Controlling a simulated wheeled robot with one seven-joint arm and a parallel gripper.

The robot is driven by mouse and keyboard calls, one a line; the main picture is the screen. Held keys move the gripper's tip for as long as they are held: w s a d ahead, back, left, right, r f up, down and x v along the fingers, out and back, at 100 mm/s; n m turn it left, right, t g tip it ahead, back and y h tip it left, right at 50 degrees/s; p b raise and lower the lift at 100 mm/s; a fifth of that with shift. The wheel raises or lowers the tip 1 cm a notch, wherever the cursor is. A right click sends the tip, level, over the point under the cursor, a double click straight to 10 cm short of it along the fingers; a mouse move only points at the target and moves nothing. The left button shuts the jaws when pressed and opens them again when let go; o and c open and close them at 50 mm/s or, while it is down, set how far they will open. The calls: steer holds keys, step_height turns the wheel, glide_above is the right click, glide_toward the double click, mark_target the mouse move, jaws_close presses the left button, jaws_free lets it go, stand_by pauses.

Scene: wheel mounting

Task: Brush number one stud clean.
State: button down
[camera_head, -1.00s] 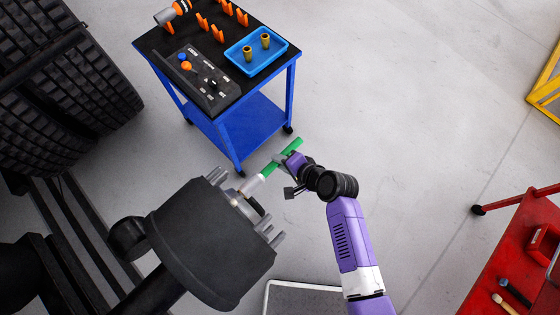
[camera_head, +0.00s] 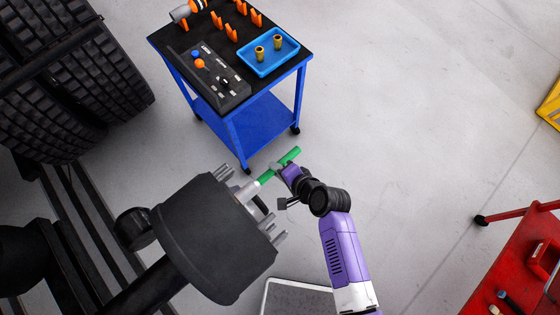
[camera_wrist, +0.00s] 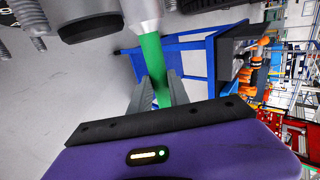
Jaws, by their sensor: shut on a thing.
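My gripper (camera_head: 277,170) is shut on the green handle (camera_head: 291,155) of a brush, whose pale tubular head (camera_head: 248,191) points at the face of the dark wheel hub (camera_head: 212,240). The head is at the hub's studs and seems to cover one of them; I cannot tell which number it is. Other bare metal studs (camera_head: 226,173) stick out at the upper edge, and more studs (camera_head: 272,230) at the lower right. In the wrist view the green handle (camera_wrist: 152,55) runs between my fingers (camera_wrist: 158,90) up to the pale head (camera_wrist: 140,14); studs (camera_wrist: 37,42) show at left.
A blue cart (camera_head: 232,122) with a black top stands beyond the hub, carrying a blue tray (camera_head: 289,53) with two brass sockets. Large tyres (camera_head: 70,90) are at left. A red cart (camera_head: 515,265) is at right. Open floor lies between.

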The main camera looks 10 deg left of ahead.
mark_target(293, 156)
steer(key=shift+w+d+b, duration=0.5)
steer(key=shift+w+d, duration=0.55)
steer(key=shift+w, duration=0.3)
steer(key=shift+w+d+b, duration=0.45)
steer(key=shift+w+d, duration=0.6)
steer(key=shift+w, duration=0.3)
steer(key=w+d+b, duration=0.1)
steer(key=w, duration=0.1)
steer(key=w+d, duration=0.2)
steer(key=shift+b, duration=0.35)
steer(key=shift+r, duration=0.1)
